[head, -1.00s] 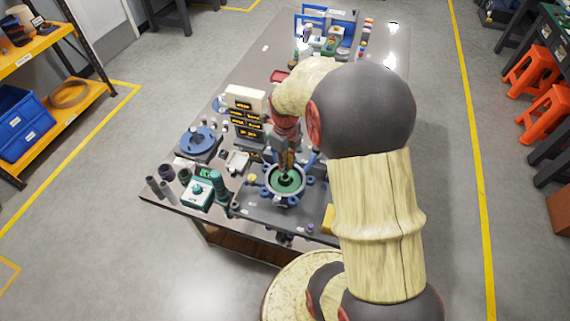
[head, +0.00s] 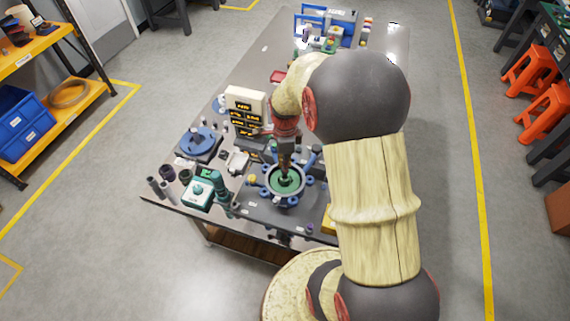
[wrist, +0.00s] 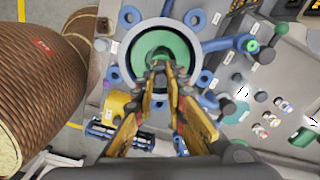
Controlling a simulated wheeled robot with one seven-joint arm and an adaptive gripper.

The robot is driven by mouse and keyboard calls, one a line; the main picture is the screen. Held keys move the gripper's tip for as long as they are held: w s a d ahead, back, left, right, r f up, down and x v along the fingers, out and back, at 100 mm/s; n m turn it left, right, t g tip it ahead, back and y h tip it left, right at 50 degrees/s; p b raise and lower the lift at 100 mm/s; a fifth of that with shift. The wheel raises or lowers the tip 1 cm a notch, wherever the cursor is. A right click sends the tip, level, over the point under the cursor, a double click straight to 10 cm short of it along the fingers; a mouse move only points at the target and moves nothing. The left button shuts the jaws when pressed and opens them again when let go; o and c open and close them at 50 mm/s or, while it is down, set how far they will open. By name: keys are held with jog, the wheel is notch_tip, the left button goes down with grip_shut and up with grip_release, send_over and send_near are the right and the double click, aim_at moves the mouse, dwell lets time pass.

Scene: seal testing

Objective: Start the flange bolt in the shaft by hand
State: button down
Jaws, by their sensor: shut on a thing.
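The flange fixture is a grey ring with blue lugs and a green inner face; it shows in the head view (head: 272,186) and in the wrist view (wrist: 123,58). My gripper (wrist: 160,78) is shut over the middle of the ring and points down at its centre. In the head view my gripper (head: 286,170) stands above the green face (head: 293,183). A small dark piece, likely the flange bolt, sits between the fingertips, mostly hidden by them. The shaft's hole at the centre is covered by the fingers, so I cannot tell whether the bolt touches it.
A display box (head: 246,103) with yellow readouts stands behind and left. A blue round fixture (head: 200,142) and a teal device (head: 197,194) are to the left. A yellow block (wrist: 117,104) lies near the ring.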

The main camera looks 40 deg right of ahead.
jog(key=shift+f, duration=0.15)
jog(key=shift+f+b, duration=0.45)
jog(key=shift+f, duration=0.3)
jog(key=shift+f+b, duration=0.4)
jog(key=shift+f, duration=0.7)
dwell(1.6)
jog(key=shift+s+a+m+p, duration=0.1)
jog(key=shift+m+p, duration=0.2)
jog(key=shift+m, duration=1.7)
jog(key=shift+m, duration=0.4)
jog(key=m, duration=0.3)
jog(key=shift+f+p, duration=0.1)
jog(key=shift+p, duration=0.25)
jog(key=shift+m, duration=0.3)
